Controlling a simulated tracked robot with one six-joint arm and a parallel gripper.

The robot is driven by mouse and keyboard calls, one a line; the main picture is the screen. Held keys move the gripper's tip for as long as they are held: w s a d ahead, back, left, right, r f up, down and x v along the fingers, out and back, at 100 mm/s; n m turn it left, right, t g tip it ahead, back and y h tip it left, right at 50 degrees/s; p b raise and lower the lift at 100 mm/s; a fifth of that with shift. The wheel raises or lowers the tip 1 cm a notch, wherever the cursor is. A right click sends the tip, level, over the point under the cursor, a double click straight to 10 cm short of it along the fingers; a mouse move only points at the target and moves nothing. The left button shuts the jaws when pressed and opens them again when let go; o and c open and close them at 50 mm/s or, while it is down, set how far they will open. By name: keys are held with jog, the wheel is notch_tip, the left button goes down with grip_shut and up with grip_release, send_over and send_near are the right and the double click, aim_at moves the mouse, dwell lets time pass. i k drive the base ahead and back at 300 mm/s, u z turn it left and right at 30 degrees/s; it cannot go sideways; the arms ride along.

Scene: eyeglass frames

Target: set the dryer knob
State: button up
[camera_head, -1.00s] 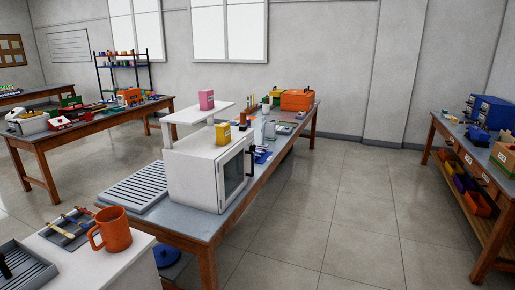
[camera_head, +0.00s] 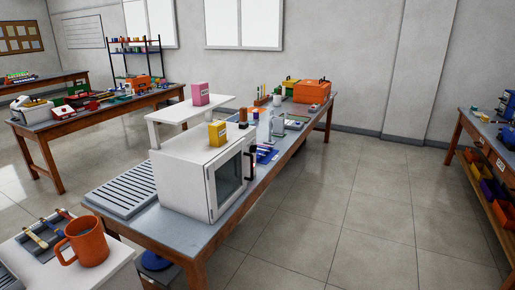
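A white box-shaped cabinet (camera_head: 182,178) with a glass door (camera_head: 229,180) and a dark vertical door handle (camera_head: 252,163) stands on the middle bench. It is probably the dryer. Its door looks shut. No knob can be made out on it at this size. My gripper is not in view.
A slatted grey tray (camera_head: 122,190) lies left of the cabinet on the middle bench (camera_head: 180,229). An orange mug (camera_head: 87,241) stands on a white surface at the lower left. A bench with bins (camera_head: 478,141) is at the right. Tiled floor (camera_head: 350,220) between the benches is clear.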

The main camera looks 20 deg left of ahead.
aim_at(253, 148)
jog(key=u, duration=0.2)
jog(key=i, duration=0.75)
jog(key=u, duration=0.55)
jog(key=i, duration=0.65)
jog(key=u, duration=1)
jog(key=i, duration=0.9)
jog(key=u, duration=0.55)
